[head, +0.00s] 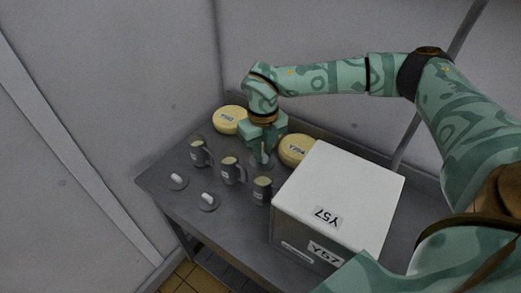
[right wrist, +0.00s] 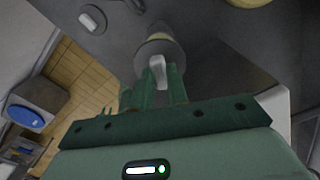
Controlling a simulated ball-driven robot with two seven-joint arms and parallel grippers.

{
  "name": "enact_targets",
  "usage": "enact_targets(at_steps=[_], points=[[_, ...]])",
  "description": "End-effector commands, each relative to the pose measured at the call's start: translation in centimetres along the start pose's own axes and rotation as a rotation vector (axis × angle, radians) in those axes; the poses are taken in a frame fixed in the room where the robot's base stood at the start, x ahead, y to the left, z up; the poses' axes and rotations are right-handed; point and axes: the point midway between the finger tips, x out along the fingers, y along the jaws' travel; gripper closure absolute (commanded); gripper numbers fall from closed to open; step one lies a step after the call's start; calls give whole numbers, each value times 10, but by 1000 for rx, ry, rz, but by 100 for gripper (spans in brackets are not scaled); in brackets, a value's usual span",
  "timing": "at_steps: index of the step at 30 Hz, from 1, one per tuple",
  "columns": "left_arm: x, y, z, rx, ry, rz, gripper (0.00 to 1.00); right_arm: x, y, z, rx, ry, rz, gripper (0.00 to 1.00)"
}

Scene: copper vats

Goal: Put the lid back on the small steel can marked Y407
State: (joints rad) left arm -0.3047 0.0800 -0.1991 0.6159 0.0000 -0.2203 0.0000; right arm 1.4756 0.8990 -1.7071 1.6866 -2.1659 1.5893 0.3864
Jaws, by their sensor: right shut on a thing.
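Three small steel cans with handles stand in a row on the grey table, a left can (head: 199,154), a middle can (head: 231,170) and a right can (head: 262,190). Their tops look open and yellowish; their small labels are too small to read, so I cannot tell which is Y407. My right gripper (head: 262,157) points down behind the right can, shut on the knob of a grey round lid (head: 257,163). The right wrist view shows the lid (right wrist: 150,48) beyond the fingertips (right wrist: 157,80). My left gripper is not in view.
Two loose lids, one left (head: 177,182) and one nearer (head: 208,203), lie in front of the cans. Two yellow wheels, one left (head: 228,121) and one right (head: 294,151), lie behind. A large white box (head: 345,185) marked Y57 blocks the table's right side.

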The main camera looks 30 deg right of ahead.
Motion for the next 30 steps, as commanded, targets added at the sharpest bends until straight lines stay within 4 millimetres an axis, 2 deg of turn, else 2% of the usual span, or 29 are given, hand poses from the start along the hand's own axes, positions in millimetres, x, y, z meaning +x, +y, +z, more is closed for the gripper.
enact_targets(at_steps=[8, 15, 22, 30], points=[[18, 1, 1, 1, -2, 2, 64, 19, 0, 0, 0, 1, -1, 100], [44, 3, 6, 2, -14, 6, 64, 47, 0, 0, 0, 3, 0, 100], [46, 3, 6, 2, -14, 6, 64, 61, 0, 0, 0, 1, 0, 100], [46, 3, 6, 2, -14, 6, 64, 63, 0, 0, 0, 0, 0, 100]])
